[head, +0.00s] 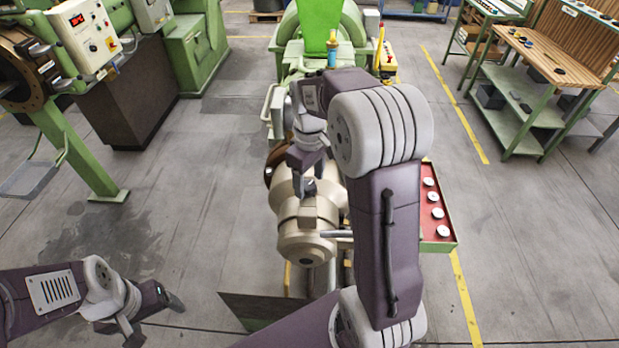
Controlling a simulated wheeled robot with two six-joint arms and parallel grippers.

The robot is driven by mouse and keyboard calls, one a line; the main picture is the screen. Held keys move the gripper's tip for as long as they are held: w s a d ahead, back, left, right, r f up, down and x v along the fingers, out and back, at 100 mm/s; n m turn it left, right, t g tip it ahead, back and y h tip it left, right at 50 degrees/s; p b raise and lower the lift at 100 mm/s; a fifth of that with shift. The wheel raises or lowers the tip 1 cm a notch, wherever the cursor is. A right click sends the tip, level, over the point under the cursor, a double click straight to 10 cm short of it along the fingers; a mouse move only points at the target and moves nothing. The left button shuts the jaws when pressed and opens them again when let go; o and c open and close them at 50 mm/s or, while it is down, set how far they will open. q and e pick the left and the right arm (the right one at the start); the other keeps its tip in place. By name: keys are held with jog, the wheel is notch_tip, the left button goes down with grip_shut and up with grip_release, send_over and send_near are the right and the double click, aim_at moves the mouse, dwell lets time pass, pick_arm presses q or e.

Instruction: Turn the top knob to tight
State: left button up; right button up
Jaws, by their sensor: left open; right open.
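My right gripper (307,168) is open and points down over the beige barrel of the green extruder (309,240). A small dark knob-like part (309,187) stands on top of the barrel, just below the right gripper's fingers. I cannot tell whether the fingers touch it, and its marking is too small to read. My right arm hides much of the machine's right side. My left gripper (158,320) is open and empty at the lower left, over the floor, well away from the extruder.
A red tray (440,243) with several white round pieces lies right of the barrel. A workbench (545,50) stands at the upper right. The floor between the left post and extruder is clear.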

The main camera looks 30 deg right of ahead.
jog(key=shift+s+a, duration=0.15)
jog(key=shift+a, duration=0.1)
jog(key=c, duration=0.5)
jog(key=shift+d+f, duration=0.1)
jog(key=c, duration=0.9)
jog(key=shift+o, duration=0.2)
jog(key=shift+m, duration=0.3)
jog(key=m+p, duration=0.1)
jog(key=m, duration=0.3)
jog(key=shift+m+p, duration=0.3)
jog(key=shift+p, duration=0.05)
jog(key=m+p, duration=0.1)
jog(key=m, duration=0.4)
jog(key=shift+m, duration=0.4)
